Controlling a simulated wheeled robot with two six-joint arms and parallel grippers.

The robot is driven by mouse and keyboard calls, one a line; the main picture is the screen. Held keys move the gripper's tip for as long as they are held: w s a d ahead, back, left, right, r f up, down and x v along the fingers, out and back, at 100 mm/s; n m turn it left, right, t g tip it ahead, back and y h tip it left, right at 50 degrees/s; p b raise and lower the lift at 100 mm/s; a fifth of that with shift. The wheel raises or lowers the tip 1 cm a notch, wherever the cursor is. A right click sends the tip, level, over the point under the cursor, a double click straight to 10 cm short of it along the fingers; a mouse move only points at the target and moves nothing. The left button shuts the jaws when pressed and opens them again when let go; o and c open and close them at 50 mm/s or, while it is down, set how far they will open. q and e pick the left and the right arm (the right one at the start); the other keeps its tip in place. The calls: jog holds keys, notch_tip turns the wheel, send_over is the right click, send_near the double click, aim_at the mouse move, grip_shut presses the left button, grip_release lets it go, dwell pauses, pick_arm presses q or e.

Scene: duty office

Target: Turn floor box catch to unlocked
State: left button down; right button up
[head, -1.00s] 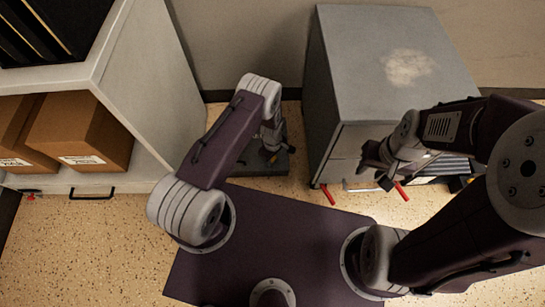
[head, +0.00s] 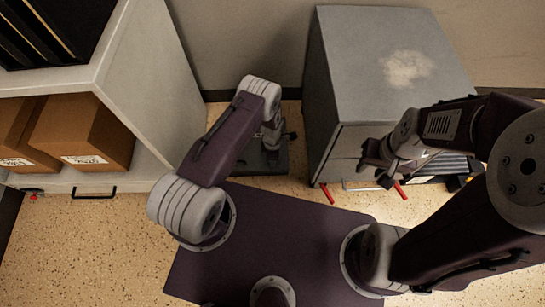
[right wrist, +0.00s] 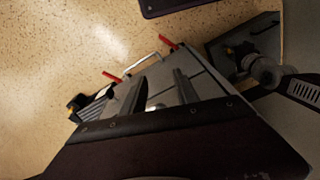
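A grey metal box (head: 395,62) stands on the floor at the right in the head view. Two red levers stick out at its lower front, a left one (head: 328,194) and a right one (head: 400,190). They also show in the right wrist view, one at the left (right wrist: 113,77) and one at the right (right wrist: 168,42). I cannot tell which is the catch. My right gripper (head: 379,168) is by the box front, near the right lever; its two fingers (right wrist: 160,85) are apart and nothing shows between them.
A pale handle bar (head: 358,187) sits between the red levers. A shelf unit (head: 150,75) with cardboard boxes (head: 85,135) stands at the left, with a black handle (head: 93,193) low on it. Speckled floor (head: 80,250) is clear at the lower left.

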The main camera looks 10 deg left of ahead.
pick_arm(q)
jog(key=shift+n, duration=0.3)
dwell(0.4)
jog(key=c, duration=0.9)
grip_release()
notch_tip(320, 180, up, 9)
jog(key=p, duration=0.6)
jog(key=shift+r, duration=0.1)
